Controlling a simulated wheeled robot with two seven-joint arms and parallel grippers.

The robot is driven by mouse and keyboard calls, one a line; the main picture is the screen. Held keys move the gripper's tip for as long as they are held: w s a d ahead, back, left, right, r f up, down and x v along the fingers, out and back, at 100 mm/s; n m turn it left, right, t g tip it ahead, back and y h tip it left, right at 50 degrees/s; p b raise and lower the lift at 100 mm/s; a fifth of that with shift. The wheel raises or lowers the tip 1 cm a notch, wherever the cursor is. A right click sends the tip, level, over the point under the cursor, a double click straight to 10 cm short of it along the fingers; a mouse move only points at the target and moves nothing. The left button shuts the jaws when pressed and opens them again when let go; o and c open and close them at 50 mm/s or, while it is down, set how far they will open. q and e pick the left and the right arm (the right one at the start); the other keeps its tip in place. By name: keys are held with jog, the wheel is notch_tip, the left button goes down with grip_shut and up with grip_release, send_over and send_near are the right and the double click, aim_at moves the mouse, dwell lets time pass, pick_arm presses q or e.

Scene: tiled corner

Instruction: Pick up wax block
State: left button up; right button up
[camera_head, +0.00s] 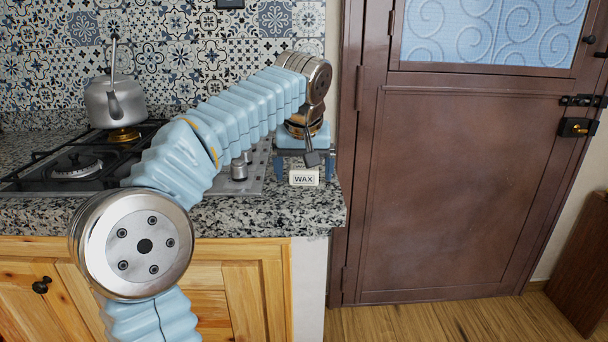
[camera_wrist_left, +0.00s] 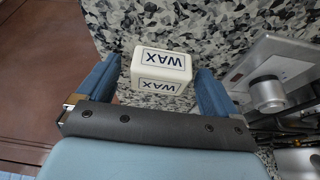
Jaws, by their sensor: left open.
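The wax block (camera_head: 304,178) is a small cream block with dark "WAX" lettering. It rests on the speckled granite counter near its right end. In the left wrist view the wax block (camera_wrist_left: 160,70) shows two labelled faces. My left gripper (camera_head: 306,168) is at the counter, its blue fingers one on each side of the block. In the left wrist view my left gripper (camera_wrist_left: 158,67) is open, with the block between its fingertips and a gap visible on both sides. My right gripper is in neither view.
A gas hob (camera_head: 75,168) with a metal kettle (camera_head: 115,102) lies left of my arm. Hob knobs (camera_head: 239,168) stand left of the block; one knob (camera_wrist_left: 267,94) is close in the wrist view. The counter ends right of the block, before a brown door (camera_head: 455,190).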

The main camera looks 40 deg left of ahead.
aim_at(304, 168)
pick_arm(q)
jog(key=c, duration=1.1)
jog(key=shift+o, duration=0.2)
jog(key=shift+r, duration=0.15)
jog(key=shift+r, duration=0.25)
notch_tip(304, 168, up, 2)
jog(key=shift+r, duration=0.1)
jog(key=s+d+r, duration=0.6)
jog(key=s+r, duration=0.4)
jog(key=s, duration=0.2)
jog(key=shift+s, duration=0.35)
